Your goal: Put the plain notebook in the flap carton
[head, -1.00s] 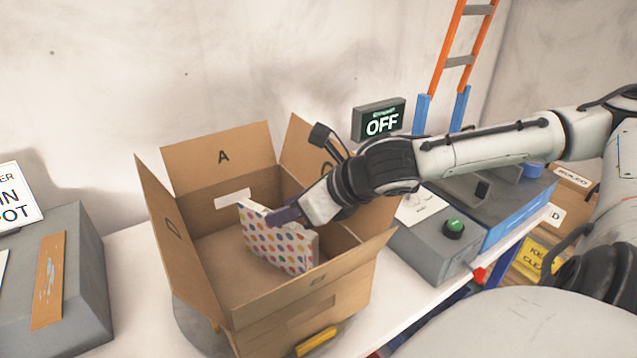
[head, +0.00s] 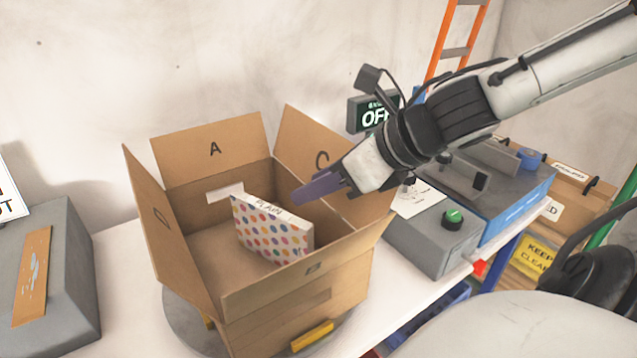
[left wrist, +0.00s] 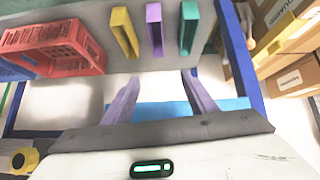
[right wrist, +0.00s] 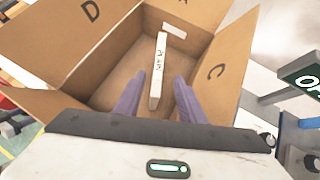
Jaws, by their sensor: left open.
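The plain notebook (head: 272,232), with a polka-dot cover and "PLAIN" on its edge, stands upright inside the flap carton (head: 340,292). The carton's lettered flaps are open. In the right wrist view the notebook (right wrist: 159,70) shows edge-on in the carton (right wrist: 95,62). My right gripper (head: 318,190) is above the notebook, apart from it. In the right wrist view its fingers (right wrist: 156,92) are spread and empty. My left gripper (left wrist: 158,84) is open and empty in the left wrist view, away from the carton; it is out of the head view.
A grey box with a green button (head: 453,216) stands right of the carton, near an OFF sign (head: 376,116). A grey box (head: 65,270) is at the left. A red crate (left wrist: 55,48) and coloured holders (left wrist: 154,30) show in the left wrist view.

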